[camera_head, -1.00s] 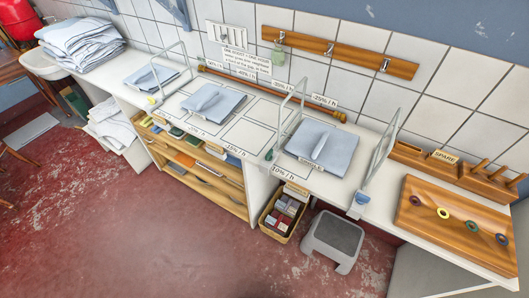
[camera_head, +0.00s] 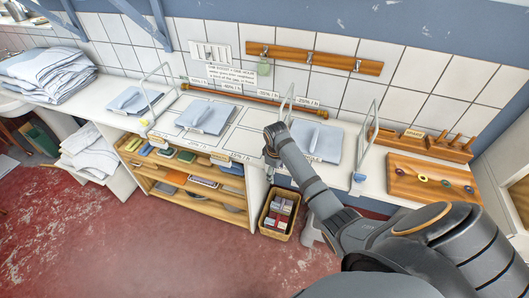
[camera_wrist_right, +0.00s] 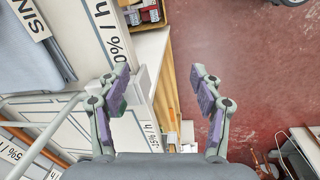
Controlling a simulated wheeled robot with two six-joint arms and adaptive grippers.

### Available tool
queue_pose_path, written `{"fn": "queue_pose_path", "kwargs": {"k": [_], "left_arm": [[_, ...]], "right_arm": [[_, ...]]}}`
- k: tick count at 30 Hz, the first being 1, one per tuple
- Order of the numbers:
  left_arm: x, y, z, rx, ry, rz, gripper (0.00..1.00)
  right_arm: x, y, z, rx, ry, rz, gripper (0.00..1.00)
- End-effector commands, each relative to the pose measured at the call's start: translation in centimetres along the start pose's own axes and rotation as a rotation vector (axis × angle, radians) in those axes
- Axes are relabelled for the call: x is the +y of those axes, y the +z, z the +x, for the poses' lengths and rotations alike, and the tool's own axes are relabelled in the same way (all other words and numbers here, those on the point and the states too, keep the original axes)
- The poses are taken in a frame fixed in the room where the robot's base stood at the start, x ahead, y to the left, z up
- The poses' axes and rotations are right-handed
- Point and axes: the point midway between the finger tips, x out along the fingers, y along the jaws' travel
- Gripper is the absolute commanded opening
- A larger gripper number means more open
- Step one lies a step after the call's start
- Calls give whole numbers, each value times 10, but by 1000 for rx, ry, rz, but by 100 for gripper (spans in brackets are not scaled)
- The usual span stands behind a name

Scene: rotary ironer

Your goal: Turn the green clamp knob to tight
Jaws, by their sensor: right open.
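My right arm reaches across the head view from the lower right, and its gripper (camera_head: 270,157) is at the counter's front edge, where it covers the green clamp knob. In the right wrist view the gripper (camera_wrist_right: 160,75) has its two purple-padded fingers wide apart. A small dark green part, which looks like the green clamp knob (camera_wrist_right: 122,106), shows just beside the left finger pad, partly hidden by it. I cannot tell whether they touch. Nothing is held between the fingers. My left gripper is not in view.
A yellow knob (camera_head: 144,122) and a blue knob (camera_head: 358,177) sit along the same counter edge. Folded blue cloths lie on the counter. A bin of small boxes (camera_head: 279,216) stands on the floor below.

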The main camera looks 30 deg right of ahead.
Motion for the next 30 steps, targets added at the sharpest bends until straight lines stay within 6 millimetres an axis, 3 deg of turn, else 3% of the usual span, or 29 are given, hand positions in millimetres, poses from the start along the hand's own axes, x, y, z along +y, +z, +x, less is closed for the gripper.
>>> {"fn": "queue_pose_path", "kwargs": {"k": [1, 9, 14, 20, 30], "left_arm": [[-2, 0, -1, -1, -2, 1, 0], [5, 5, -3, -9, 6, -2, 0], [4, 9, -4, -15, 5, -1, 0], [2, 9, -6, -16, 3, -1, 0], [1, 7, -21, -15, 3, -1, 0]], "right_arm": [[15, -9, -14, -4, -5, -19, 66], [77, -42, -96, -24, -96, -159, 66], [87, -46, -115, -22, -124, -196, 66], [86, -46, -111, -23, -127, -197, 66], [77, -44, -45, -24, -127, -197, 66]]}}
